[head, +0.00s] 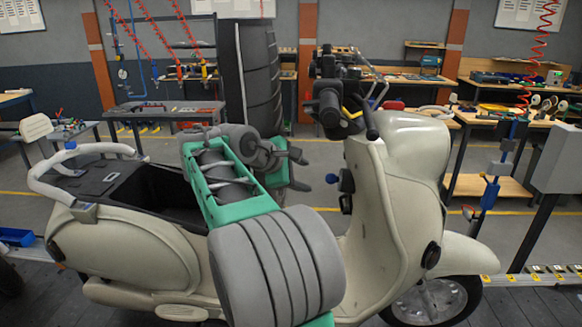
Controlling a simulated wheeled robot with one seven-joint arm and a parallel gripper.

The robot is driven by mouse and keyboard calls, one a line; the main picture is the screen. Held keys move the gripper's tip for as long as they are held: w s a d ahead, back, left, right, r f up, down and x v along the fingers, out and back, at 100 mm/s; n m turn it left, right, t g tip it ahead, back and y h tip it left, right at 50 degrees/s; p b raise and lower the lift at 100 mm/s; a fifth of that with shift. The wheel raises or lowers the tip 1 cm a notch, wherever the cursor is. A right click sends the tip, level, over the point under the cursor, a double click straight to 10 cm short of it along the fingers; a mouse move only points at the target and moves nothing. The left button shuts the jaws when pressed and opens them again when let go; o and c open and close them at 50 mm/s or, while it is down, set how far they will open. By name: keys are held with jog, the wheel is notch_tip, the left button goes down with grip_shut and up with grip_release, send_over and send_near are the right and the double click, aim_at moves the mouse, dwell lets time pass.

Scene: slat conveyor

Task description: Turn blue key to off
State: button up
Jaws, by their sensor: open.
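A small blue key-like knob (346,181) sits on the inner face of the front shield of a cream scooter (400,195), below the handlebar. The key's turned position is too small to read. My gripper (301,171) is at the end of my green and grey arm, left of the key and apart from it. Its dark fingers appear open and empty. My arm hides part of the scooter's middle and seat area.
The handlebar (345,105) with dark grips and levers is above the key. A grey box on a post (555,158) stands at the right. Workbenches with tools (520,105) line the back. The floor between scooter and benches looks mostly clear.

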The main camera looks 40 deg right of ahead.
aim_at(328, 179)
jog(key=shift+n+g+h, duration=0.3)
jog(key=shift+g, duration=0.3)
jog(key=x, duration=0.3)
jog(key=r+x, duration=0.1)
jog(key=x, duration=0.2)
jog(key=s+d+x, duration=0.1)
jog(key=x, duration=0.2)
jog(key=shift+r, duration=0.15)
jog(key=shift+w, duration=0.1)
jog(key=shift+a, duration=0.1)
